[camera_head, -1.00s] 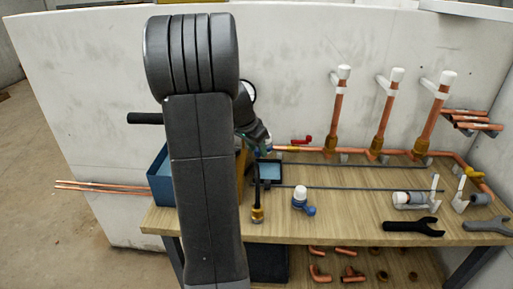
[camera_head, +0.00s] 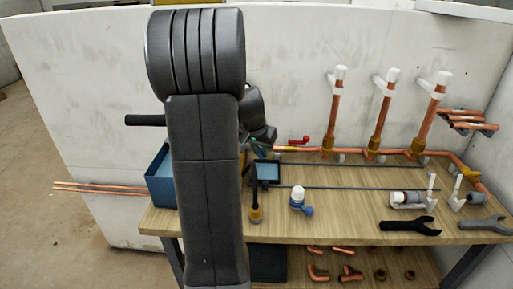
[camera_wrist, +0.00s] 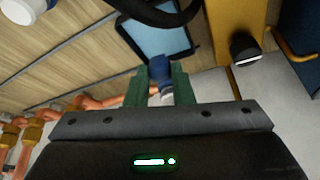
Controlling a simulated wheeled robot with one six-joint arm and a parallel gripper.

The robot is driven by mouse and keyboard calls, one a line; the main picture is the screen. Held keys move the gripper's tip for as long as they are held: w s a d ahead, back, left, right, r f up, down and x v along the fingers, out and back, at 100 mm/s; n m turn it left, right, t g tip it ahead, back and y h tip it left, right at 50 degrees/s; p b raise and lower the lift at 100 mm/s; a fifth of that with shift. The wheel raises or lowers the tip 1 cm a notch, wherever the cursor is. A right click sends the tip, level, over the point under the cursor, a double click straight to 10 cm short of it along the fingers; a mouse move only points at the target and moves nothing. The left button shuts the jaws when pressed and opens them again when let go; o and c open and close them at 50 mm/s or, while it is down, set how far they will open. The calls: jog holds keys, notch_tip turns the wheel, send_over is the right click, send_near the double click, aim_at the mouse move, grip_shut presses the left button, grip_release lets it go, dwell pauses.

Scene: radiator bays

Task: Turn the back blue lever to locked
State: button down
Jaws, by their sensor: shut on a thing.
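The back blue lever (camera_wrist: 160,67) shows in the wrist view between the green fingers of my gripper (camera_wrist: 159,74). The fingers are shut on it, one on each side. A small white part shows just below the blue part, between the fingers. In the head view my arm hides most of my gripper and this lever. I cannot tell the lever's exact angle. Another blue lever (camera_head: 307,211), on a valve with a white cap (camera_head: 298,193), stands apart at the front of the bench.
A shallow dark tray with a blue inside (camera_wrist: 158,30) lies close by the fingers. An orange-yellow post (camera_wrist: 232,35) stands right of them. A copper pipe (camera_head: 318,151) with a red lever (camera_head: 300,140) runs along the back. Wrenches (camera_head: 411,225) lie at front right.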

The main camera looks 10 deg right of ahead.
jog(key=shift+s+d+n+t+y+p, duration=0.15)
jog(key=shift+d+n+y+p, duration=0.45)
jog(key=shift+n, duration=0.6)
jog(key=shift+w+d+n+t+y+p, duration=0.1)
jog(key=shift+d+n+t+y+p, duration=0.2)
jog(key=shift+d+n, duration=0.7)
jog(key=shift+s+d+n+t+y+p, duration=0.1)
jog(key=shift+d+n+y+p, duration=0.3)
jog(key=shift+n, duration=1)
jog(key=shift+d, duration=0.1)
jog(key=c, duration=1.3)
grip_release()
jog(key=shift+o, duration=0.2)
jog(key=v, duration=1.3)
jog(key=shift+r, duration=0.45)
jog(key=shift+d+f, duration=0.1)
